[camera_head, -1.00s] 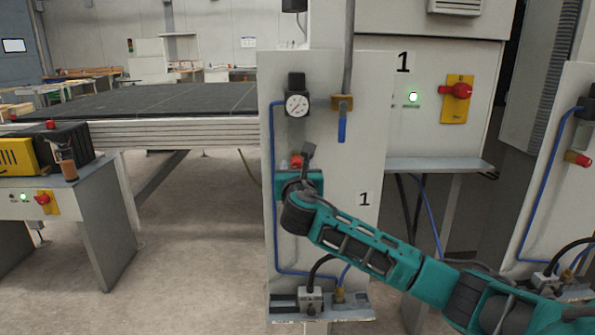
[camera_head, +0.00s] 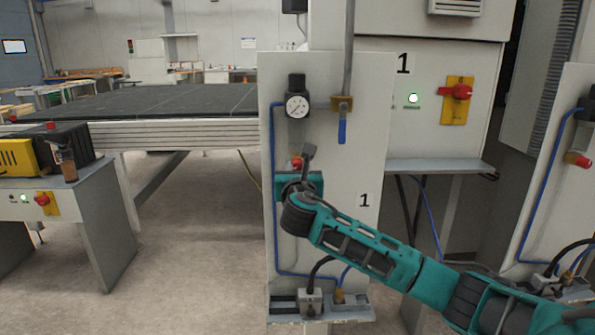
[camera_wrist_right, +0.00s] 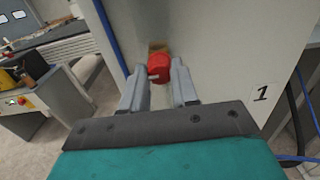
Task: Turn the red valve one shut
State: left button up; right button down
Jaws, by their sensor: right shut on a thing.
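The red valve (camera_head: 297,162) sits on the grey panel marked 1, below a round gauge, and is partly hidden by my right gripper in the head view. In the right wrist view the red valve knob (camera_wrist_right: 159,68) lies between the two grey fingertips, with a brass-coloured fitting behind it. My right gripper (camera_wrist_right: 158,82) is shut on the knob, one finger on each side. In the head view the right gripper (camera_head: 303,166) reaches up to the valve from below. My left gripper is not in view.
A round gauge (camera_head: 297,105) and a blue-handled lever (camera_head: 342,128) are on the same panel (camera_head: 370,150). A blue hose runs down its left edge. A red rotary switch on a yellow plate (camera_head: 457,97) is on the cabinet behind. Another red valve (camera_head: 578,160) is at far right.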

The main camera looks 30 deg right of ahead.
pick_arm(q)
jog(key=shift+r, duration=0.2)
pick_arm(e)
jog(key=shift+m, duration=0.3)
jog(key=shift+m+p, duration=0.65)
jog(key=shift+m, duration=0.25)
jog(key=m, duration=0.2)
jog(key=shift+m+p, duration=0.4)
jog(key=m, duration=0.2)
jog(key=shift+m, duration=0.4)
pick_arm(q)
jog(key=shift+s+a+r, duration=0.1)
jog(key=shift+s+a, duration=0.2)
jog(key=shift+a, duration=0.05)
pick_arm(e)
jog(key=shift+m, duration=4.8)
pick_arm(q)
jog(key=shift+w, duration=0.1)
pick_arm(e)
jog(key=shift+m, duration=0.3)
